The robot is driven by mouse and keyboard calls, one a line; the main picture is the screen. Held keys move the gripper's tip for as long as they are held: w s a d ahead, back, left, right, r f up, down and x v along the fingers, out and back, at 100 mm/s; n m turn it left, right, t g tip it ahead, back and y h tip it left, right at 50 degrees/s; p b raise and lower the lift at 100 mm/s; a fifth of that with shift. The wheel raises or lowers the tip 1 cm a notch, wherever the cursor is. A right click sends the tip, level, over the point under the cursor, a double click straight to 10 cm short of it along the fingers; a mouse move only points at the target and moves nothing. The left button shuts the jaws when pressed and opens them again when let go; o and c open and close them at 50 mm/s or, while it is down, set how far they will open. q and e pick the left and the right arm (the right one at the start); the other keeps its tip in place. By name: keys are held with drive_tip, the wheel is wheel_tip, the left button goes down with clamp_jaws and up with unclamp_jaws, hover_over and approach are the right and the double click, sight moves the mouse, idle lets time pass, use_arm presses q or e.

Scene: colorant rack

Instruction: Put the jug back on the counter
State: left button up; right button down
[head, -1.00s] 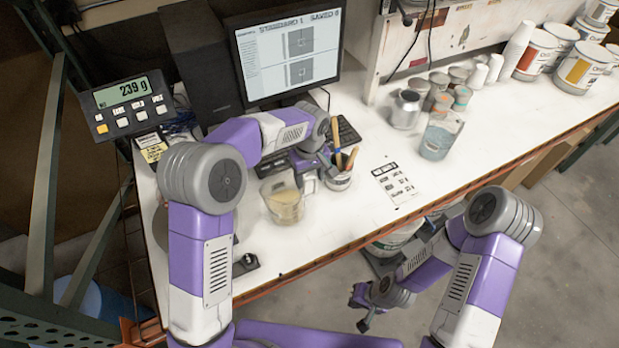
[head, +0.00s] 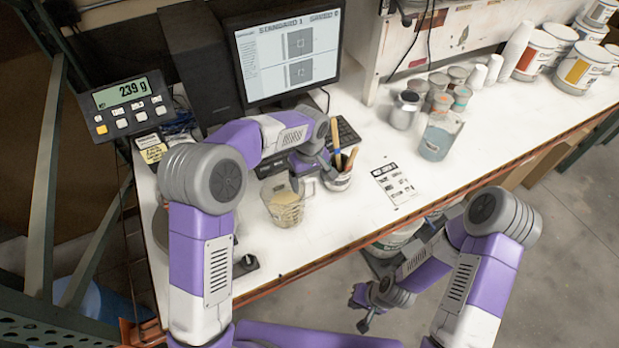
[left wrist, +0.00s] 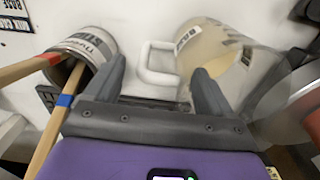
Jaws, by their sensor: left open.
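A clear jug with beige contents (head: 285,207) stands upright on the white counter (head: 330,225), left of the cup of brushes. My left gripper (head: 308,178) is over the counter at the jug's handle side. In the left wrist view the jug (left wrist: 222,55) is right of centre, and its pale handle (left wrist: 156,66) lies between the two open fingers (left wrist: 160,85). I cannot tell whether a finger touches the jug. My right gripper (head: 361,306) hangs empty in front of the counter edge, its fingers apart.
A cup with brushes (head: 339,179) stands close to the left gripper; it also shows in the left wrist view (left wrist: 88,48). A second jug with bluish contents (head: 438,138) and several cans stand further right. A label sheet (head: 395,184) lies flat.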

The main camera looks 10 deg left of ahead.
use_arm(q)
wheel_tip(320, 180, up, 12)
drive_tip(key=p, duration=0.1)
idle(0.6)
